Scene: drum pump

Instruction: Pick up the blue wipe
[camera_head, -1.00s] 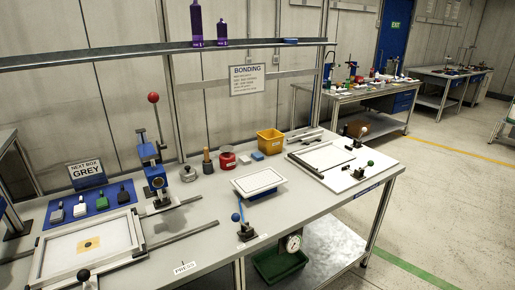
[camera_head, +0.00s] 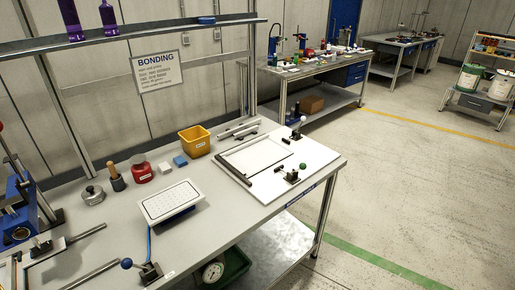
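A small blue block-like piece (camera_head: 180,161), which may be the blue wipe, lies on the grey workbench (camera_head: 110,216). It sits just left of the yellow bin, beside a small white block (camera_head: 165,168). Another flat blue item (camera_head: 206,20) lies on the shelf above; I cannot tell whether that one is a wipe. Neither of my grippers is in view.
A yellow bin (camera_head: 195,141), red pot (camera_head: 140,170), wooden-handled tool (camera_head: 116,178) and metal pot (camera_head: 92,195) stand nearby. A white perforated tray (camera_head: 168,201) is in front. A white board with a frame (camera_head: 258,158) lies right. Open floor (camera_head: 420,200) extends right.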

